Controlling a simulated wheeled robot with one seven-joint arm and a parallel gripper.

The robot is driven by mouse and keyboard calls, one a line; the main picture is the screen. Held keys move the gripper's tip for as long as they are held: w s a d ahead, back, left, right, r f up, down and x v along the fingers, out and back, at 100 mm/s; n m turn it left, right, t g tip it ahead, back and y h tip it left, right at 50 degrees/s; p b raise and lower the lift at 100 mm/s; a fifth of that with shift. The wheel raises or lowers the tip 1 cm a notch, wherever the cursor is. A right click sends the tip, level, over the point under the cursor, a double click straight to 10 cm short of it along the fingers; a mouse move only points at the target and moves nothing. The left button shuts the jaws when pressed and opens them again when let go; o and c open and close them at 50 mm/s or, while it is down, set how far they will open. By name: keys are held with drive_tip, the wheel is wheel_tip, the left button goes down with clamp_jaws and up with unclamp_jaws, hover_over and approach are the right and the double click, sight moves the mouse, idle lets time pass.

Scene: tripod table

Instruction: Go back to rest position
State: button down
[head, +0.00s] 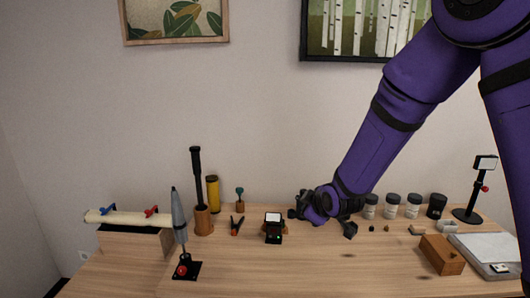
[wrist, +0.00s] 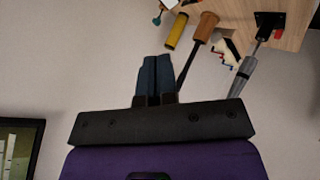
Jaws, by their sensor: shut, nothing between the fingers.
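My gripper (wrist: 155,62) shows in the wrist view with its two dark fingers pressed together and nothing between them. In the head view my purple arm comes down from the upper right, and its hand hangs over the back middle of the wooden table (head: 330,265). From this angle the fingers are hard to make out. The hand is just right of a small black device with a white screen (head: 273,218). I cannot tell whether it touches anything.
Left are a grey cone on a black base (head: 180,225), a black-handled tool in a wooden holder (head: 202,220), a yellow cylinder (head: 213,193) and a pipe with valves (head: 130,217). Right are several jars (head: 391,206), a wooden block (head: 441,254) and a stand (head: 467,214). The front middle is clear.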

drive_tip(key=s+d+r+m+g+h, duration=0.1)
drive_tip(key=s+d+r+m, duration=0.2)
drive_tip(key=s+d+r, duration=0.4)
drive_tip(key=s+d+r+m+g+h, duration=0.1)
drive_tip(key=s+d+r+m, duration=0.25)
drive_tip(key=s+r, duration=0.4)
drive_tip(key=s+d+r+m+g, duration=0.1)
drive_tip(key=s+d+r+m, duration=0.1)
drive_tip(key=s, duration=0.7)
drive_tip(key=s+d+r+m+g+h, duration=0.1)
drive_tip(key=s+d+r+m, duration=0.2)
drive_tip(key=s, duration=0.7)
wheel_tip(320, 180, up, 2)
drive_tip(key=shift+s+d+r+m, duration=0.15)
drive_tip(key=shift+d+m, duration=0.2)
drive_tip(key=shift+d, duration=0.75)
